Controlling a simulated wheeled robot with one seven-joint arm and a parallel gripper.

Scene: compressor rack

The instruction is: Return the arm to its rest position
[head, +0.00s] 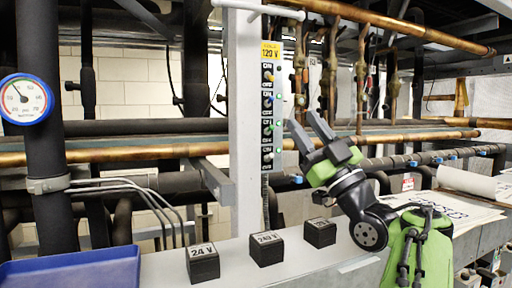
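My gripper (304,119) is raised at the right of the middle in the head view, in front of the pipes. Its two grey fingers point up and to the left, stand apart and hold nothing. My green and black arm comes up from the lower right, bent at the wrist.
Three black blocks stand on the pale ledge (225,277): one marked 24 V (202,264), a middle one (266,249) and a right one (320,233). A blue tray (75,272) is at lower left. Copper and black pipes, a white post (245,130) and a gauge (25,99) surround them.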

